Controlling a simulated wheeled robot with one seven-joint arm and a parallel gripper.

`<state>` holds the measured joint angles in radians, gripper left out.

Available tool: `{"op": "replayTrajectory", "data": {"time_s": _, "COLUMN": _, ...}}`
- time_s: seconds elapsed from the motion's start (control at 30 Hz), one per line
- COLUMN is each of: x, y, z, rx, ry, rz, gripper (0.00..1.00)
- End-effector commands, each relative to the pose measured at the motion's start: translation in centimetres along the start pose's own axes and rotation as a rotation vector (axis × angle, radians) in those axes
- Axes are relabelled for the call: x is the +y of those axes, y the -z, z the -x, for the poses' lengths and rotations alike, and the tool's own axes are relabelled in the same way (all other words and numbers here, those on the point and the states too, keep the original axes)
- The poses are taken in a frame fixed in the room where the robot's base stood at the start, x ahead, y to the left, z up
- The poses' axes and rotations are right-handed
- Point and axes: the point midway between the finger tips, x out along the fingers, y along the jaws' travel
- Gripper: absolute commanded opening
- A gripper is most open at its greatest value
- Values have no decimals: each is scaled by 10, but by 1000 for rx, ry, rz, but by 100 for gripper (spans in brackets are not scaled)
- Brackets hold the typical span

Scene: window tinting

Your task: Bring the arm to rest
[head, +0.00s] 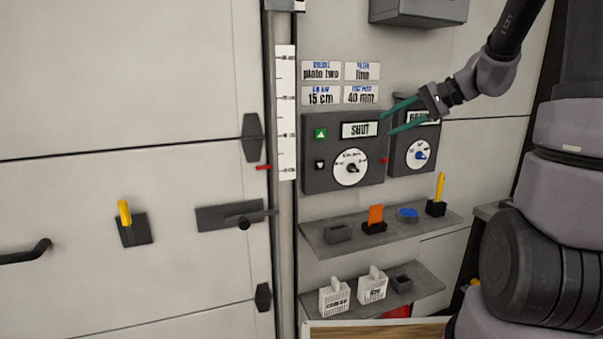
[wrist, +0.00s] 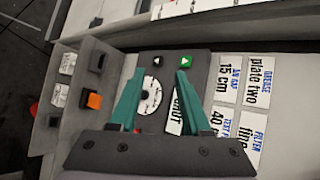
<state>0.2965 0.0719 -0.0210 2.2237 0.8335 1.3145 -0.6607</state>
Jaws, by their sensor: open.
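My gripper (head: 398,115) has two green fingers and is open with nothing between them. In the head view it hangs in front of the right part of the grey control panel (head: 316,178), beside the "SHUT" display (head: 360,130). My arm reaches in from the upper right. In the wrist view my gripper (wrist: 157,97) points at the same panel, with its white dial (wrist: 150,92) and green up button (wrist: 186,60) between and beyond the fingers. I cannot tell whether the fingers touch the panel. A smaller box with a blue-knobbed dial (head: 420,155) is partly hidden behind my gripper.
Below, an upper shelf (head: 345,247) holds an orange block (head: 375,217), a blue disc (head: 408,214) and a yellow stick (head: 440,186). A lower shelf (head: 420,283) holds white labelled containers (head: 334,298). A grey box (head: 418,10) juts out above. A door with a handle (head: 25,253) is at left.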

Motion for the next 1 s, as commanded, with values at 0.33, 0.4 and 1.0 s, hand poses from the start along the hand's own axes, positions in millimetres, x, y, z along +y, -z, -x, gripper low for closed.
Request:
{"op": "replayTrajectory", "data": {"time_s": 0.33, "x": 33, "y": -121, "z": 49, "rx": 164, "ry": -367, "rz": 323, "gripper": 48}}
{"op": "replayTrajectory", "data": {"time_s": 0.4, "x": 41, "y": -135, "z": 63, "rx": 224, "ry": -416, "rz": 390, "gripper": 48}}
{"op": "replayTrajectory", "data": {"time_s": 1.0, "x": 62, "y": -165, "z": 113, "rx": 481, "ry": -518, "rz": 614, "gripper": 48}}
